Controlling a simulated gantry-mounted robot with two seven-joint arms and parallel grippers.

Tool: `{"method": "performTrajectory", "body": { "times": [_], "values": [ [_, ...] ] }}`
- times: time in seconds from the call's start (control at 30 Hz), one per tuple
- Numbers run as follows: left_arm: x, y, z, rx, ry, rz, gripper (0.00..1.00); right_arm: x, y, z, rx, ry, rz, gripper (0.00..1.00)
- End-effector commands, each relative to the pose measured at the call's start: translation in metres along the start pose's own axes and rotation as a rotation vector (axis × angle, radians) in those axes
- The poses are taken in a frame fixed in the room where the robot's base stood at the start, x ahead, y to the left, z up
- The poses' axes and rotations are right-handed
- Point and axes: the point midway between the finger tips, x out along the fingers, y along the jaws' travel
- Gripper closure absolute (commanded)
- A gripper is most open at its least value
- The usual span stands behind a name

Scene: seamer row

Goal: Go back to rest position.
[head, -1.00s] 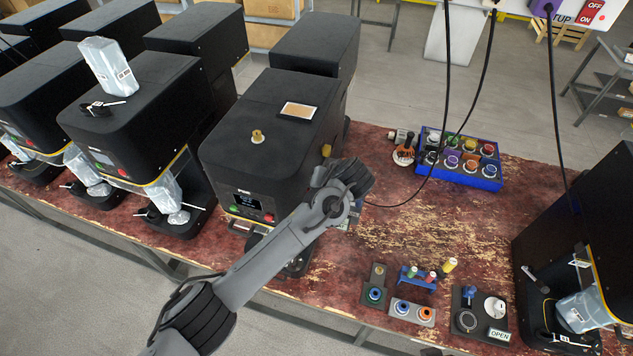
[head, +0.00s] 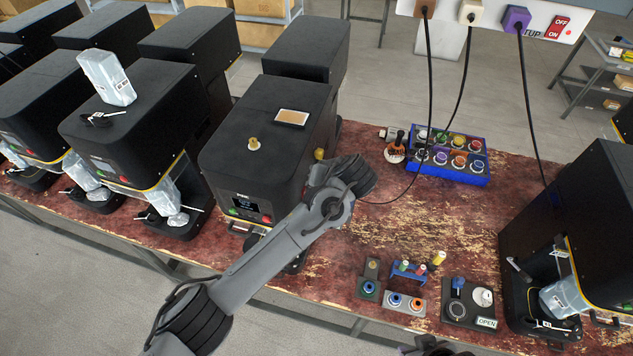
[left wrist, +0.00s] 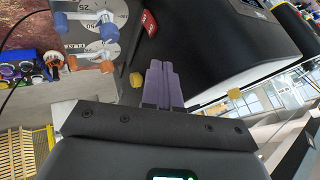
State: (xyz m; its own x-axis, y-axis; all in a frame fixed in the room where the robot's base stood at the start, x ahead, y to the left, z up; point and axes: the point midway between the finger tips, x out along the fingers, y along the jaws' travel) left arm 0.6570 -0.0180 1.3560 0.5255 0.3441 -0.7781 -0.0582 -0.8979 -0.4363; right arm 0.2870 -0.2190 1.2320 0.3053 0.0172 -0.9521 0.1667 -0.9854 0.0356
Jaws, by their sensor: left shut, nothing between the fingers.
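My left arm comes in from the lower left in the head view and ends in front of the right side of the black seamer (head: 262,140). Its fingers are hidden behind the wrist there. In the left wrist view, the purple fingers of my left gripper (left wrist: 164,84) are together and empty, in front of a black machine surface. My right gripper's fingers do not show. A small dark part at the bottom edge of the head view could belong to my right arm, but I cannot tell.
A blue tray (head: 462,178) of coloured spools or caps stands behind right. Small fixtures (head: 394,300) and an OPEN-marked plate (head: 466,312) sit near the front edge. Another black machine (head: 560,220) is at right. Cables hang over the bench (head: 400,230), whose middle is bare.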

Motion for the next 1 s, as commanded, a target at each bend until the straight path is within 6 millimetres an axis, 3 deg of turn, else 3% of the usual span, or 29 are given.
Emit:
{"method": "performTrajectory", "body": {
  "times": [0.27, 0.37, 0.47, 0.57, 0.7, 0.83, 1.0],
  "values": [
    [0.005, 0.004, 0.007, 0.005, -0.013, 0.004, 1.0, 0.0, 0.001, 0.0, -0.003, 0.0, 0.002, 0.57],
    [0.018, 0.014, 0.027, 0.018, -0.047, 0.012, 1.0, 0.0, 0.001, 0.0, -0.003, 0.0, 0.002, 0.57],
    [0.04, 0.029, 0.063, 0.037, -0.109, 0.026, 1.0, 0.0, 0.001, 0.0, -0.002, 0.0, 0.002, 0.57],
    [0.068, 0.046, 0.117, 0.051, -0.205, 0.052, 1.0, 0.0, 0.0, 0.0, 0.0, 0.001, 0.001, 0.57],
    [0.096, 0.075, 0.214, 0.046, -0.361, 0.137, 1.0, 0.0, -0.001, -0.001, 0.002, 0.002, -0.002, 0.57],
    [0.101, 0.093, 0.302, 0.006, -0.489, 0.238, 1.0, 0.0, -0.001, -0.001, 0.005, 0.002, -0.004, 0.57],
    [0.091, 0.093, 0.397, -0.068, -0.608, 0.357, 1.0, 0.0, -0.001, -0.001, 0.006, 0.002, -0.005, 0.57]
  ]
}}
